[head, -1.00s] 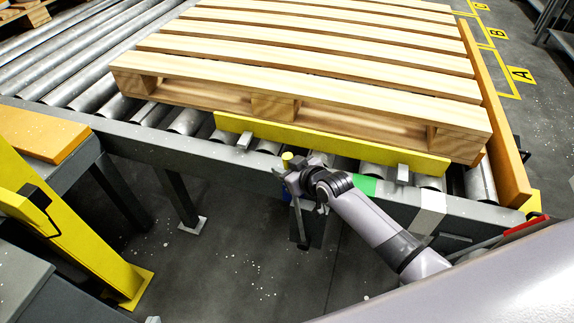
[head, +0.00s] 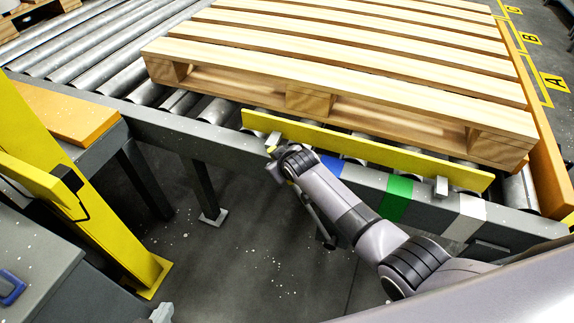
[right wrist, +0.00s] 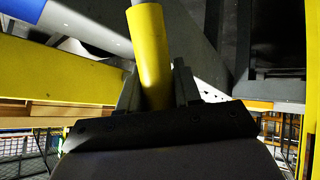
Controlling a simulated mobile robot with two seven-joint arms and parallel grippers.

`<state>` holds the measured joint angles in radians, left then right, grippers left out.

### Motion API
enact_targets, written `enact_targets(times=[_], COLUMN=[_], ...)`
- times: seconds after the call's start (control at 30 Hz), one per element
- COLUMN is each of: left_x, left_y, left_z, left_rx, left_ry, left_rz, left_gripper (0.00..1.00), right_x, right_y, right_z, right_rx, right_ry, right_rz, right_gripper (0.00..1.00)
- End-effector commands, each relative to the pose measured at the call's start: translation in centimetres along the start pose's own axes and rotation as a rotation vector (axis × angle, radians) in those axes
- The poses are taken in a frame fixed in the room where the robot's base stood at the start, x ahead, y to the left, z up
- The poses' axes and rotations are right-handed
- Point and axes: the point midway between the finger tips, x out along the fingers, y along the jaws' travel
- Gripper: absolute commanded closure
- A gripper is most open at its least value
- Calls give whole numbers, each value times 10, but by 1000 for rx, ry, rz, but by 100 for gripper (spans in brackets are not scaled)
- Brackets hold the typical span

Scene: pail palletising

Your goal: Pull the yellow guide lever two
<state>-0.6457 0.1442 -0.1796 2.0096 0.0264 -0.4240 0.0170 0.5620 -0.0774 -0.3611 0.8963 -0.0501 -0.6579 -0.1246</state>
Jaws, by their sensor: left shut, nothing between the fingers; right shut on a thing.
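The yellow lever handle (right wrist: 150,60) is a cylinder held between the fingers of my right gripper (right wrist: 157,88) in the right wrist view. In the head view, only a small yellow piece of the handle (head: 271,149) shows at my right gripper (head: 276,166), beside the conveyor's front rail. My right wrist hides most of the lever and the fingers. The yellow guide board (head: 350,145) lies along the pallet's near side, above the rollers. My left gripper (head: 161,313) only just shows at the bottom left edge, shut and empty.
A wooden pallet (head: 330,60) rests on the roller conveyor. The front rail (head: 235,140) bears blue (head: 333,166), green (head: 397,197) and white (head: 468,216) bands. A yellow post (head: 95,225) stands at left. The floor below the rail has free room.

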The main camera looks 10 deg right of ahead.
Motion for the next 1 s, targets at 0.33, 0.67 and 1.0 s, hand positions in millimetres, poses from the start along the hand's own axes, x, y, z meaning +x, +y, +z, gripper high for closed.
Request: enact_targets(times=[0.33, 0.67, 1.0], left_x=[6, 5, 6], left_y=[0, -1, -2], left_z=[4, 0, 0], left_rx=[-5, 0, 2], left_ry=[-2, 6, 7], left_rz=[2, 2, 1], left_gripper=[100, 100, 100], right_x=[12, 12, 12], right_y=[-10, -12, -10], right_z=[-4, -5, -4], right_rx=[-21, -24, -22], right_ry=[-30, -30, -32], right_rz=[6, 4, 6], right_gripper=[100, 100, 46])
